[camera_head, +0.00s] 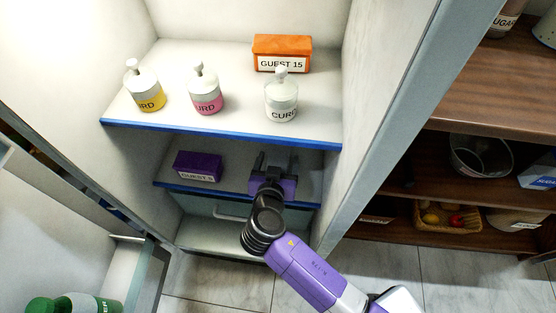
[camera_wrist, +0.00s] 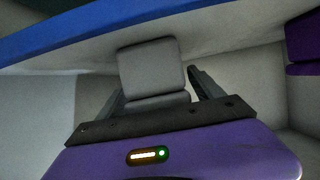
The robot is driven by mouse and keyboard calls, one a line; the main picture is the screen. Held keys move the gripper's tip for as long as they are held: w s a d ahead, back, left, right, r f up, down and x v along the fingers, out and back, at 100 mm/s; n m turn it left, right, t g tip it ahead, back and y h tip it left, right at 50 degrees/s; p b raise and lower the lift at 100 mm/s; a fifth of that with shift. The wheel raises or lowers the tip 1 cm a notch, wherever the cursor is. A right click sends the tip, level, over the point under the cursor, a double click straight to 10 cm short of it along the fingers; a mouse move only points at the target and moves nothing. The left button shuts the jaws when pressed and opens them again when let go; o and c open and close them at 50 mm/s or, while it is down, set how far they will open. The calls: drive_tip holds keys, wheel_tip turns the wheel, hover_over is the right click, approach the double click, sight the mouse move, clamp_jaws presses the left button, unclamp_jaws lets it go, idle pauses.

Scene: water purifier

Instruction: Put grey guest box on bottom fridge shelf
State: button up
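The grey guest box (camera_wrist: 151,68) sits between my gripper's two fingers in the wrist view, with the fingertips against its sides. Its label is not visible. My gripper (camera_head: 275,160) reaches into the fridge at the right part of the lower shelf (camera_head: 232,190), below the upper shelf. In the head view the box blends with the gripper and the pale shelf, so I cannot tell whether it touches the shelf. My gripper also fills the lower part of the wrist view (camera_wrist: 160,90).
A purple guest box (camera_head: 198,166) stands left of my gripper on the lower shelf. The upper shelf (camera_head: 225,120) overhead carries several curd jars (camera_head: 281,100) and an orange guest box (camera_head: 282,53). The fridge's right wall (camera_head: 365,110) is close to my arm.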

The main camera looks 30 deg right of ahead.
drive_tip(key=shift+r, duration=0.15)
drive_tip(key=shift+s+a+r, duration=0.15)
drive_tip(key=shift+s+a, duration=0.05)
drive_tip(key=shift+s, duration=0.05)
drive_tip(key=p+v, duration=0.3)
drive_tip(key=v, duration=0.8)
drive_tip(key=shift+s, duration=0.15)
drive_tip(key=shift+a, duration=0.2)
